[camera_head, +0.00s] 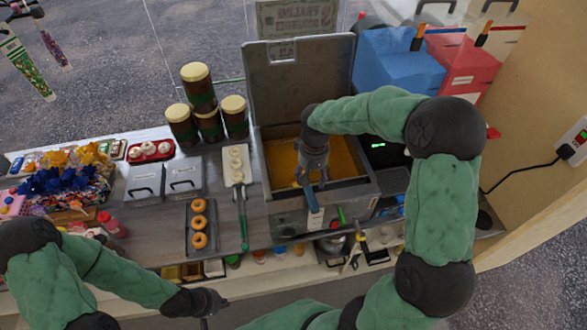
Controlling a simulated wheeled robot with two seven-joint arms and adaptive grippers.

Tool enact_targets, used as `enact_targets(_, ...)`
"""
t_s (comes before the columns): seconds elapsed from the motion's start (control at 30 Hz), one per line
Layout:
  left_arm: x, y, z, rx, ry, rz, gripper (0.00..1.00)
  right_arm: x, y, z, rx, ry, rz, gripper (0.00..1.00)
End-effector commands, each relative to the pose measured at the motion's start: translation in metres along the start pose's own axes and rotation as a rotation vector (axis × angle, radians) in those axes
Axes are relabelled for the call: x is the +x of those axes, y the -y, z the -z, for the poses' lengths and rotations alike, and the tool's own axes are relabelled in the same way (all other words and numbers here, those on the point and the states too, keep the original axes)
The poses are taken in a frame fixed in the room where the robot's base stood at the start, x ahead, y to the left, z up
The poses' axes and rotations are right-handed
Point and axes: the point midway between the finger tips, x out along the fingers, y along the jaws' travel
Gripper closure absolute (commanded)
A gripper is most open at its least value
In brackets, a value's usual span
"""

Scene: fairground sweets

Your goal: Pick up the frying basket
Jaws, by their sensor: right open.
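The fryer (262,208) stands right of centre with its lid (300,85) raised and amber oil (347,162) inside. A blue handle (314,214), seemingly the frying basket's, sticks out over the fryer's front edge. The basket's body is not clear, and my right arm covers part of the vat. My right gripper (311,183) points down over the front of the vat, open, with its fingers at the handle's inner end. I cannot tell whether they touch it. My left gripper (218,301) is low in the picture, in front of the counter, away from the basket; its fingers are too small to read.
Left of the fryer are a long tray (236,161) with pale rings and a green-handled tool (243,226), a dark tray (203,251) of doughnuts, and several brown jars (197,82). Blue (397,65) and red (466,72) boxes stand behind right. A lower shelf holds small pots.

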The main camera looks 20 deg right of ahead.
Motion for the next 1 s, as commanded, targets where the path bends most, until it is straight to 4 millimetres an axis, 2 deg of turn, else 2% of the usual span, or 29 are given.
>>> enact_targets(0.03,0.0,0.0,0.0,0.0,0.0,0.0,1.0,0.007,0.0,-0.001,-0.001,0.003,0.0,0.34)
enact_targets(0.27,-0.002,-0.001,0.001,0.0,-0.001,0.0,1.0,0.021,0.001,-0.002,0.0,0.002,0.001,0.34)
enact_targets(0.6,-0.007,-0.002,0.0,0.0,-0.001,0.0,1.0,0.063,0.004,-0.006,-0.001,0.002,0.001,0.34)
enact_targets(0.9,-0.007,-0.002,0.0,0.0,-0.001,0.0,1.0,0.068,0.004,-0.005,0.0,0.0,0.001,0.34)
enact_targets(0.97,-0.007,-0.002,0.0,0.0,-0.001,0.0,1.0,0.067,0.004,-0.005,0.0,-0.001,0.001,0.48)
enact_targets(1.0,-0.007,-0.002,0.0,0.0,-0.001,0.0,1.0,0.067,0.004,-0.005,0.0,-0.001,0.001,0.59)
